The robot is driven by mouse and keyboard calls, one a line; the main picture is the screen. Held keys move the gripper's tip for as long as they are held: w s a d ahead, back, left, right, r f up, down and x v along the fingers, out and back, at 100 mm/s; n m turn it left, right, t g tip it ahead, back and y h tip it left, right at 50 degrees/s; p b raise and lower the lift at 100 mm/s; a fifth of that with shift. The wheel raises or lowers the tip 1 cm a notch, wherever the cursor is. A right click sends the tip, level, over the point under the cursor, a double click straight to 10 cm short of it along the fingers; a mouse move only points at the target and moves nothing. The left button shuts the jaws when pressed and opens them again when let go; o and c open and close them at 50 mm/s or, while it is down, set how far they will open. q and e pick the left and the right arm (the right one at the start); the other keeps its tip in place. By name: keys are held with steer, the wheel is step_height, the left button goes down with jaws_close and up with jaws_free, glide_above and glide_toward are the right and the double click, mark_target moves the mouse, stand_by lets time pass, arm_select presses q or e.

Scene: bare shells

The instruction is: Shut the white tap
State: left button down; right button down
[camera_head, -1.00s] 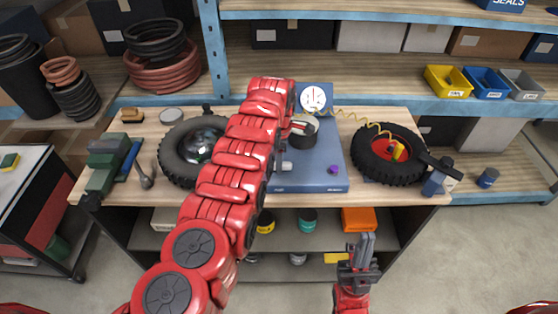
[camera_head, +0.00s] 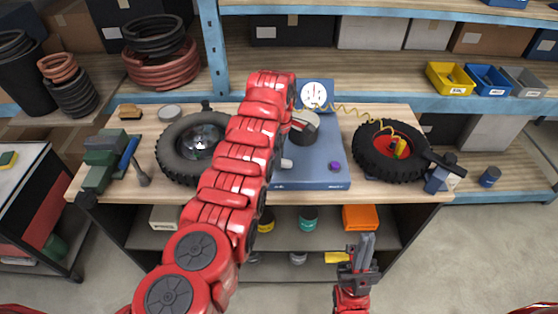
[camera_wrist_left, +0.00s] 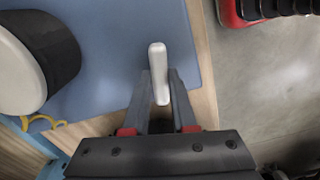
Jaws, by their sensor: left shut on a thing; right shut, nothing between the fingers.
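The white tap handle (camera_wrist_left: 157,62) is a short rounded bar over the blue board (camera_wrist_left: 110,60). In the left wrist view my left gripper (camera_wrist_left: 161,88) has its two fingers on either side of the handle's near end, shut on it. In the head view a small white end of the tap (camera_head: 287,163) shows beside my red left arm, which hides the left fingers and most of the handle. The blue board (camera_head: 310,178) lies on the workbench. My right gripper (camera_head: 363,248) is shut and empty, in front of the bench.
On the board are a white-faced gauge (camera_head: 314,95), a dark cylinder (camera_head: 305,128) and a purple knob (camera_head: 334,166). A yellow coiled hose (camera_head: 350,110) runs to the red-hubbed wheel (camera_head: 388,155). A tyre (camera_head: 180,150) and a green vise (camera_head: 105,155) are at left.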

arm_select(q)
steer(key=m+b, duration=0.3)
steer(key=b, duration=0.1)
steer(key=m+b, duration=0.2)
steer(key=shift+f+m, duration=0.25)
steer(key=shift+m, duration=0.05)
steer(key=m+b, duration=0.2)
steer(key=shift+w+r+m, duration=0.1)
steer(key=shift+r+m, duration=0.15)
steer(key=shift+m, duration=0.15)
steer(key=m, duration=0.2)
steer(key=shift+m, duration=0.3)
steer(key=shift+r+m, duration=0.1)
steer(key=shift+m, duration=2)
steer(key=c, duration=0.7)
jaws_free()
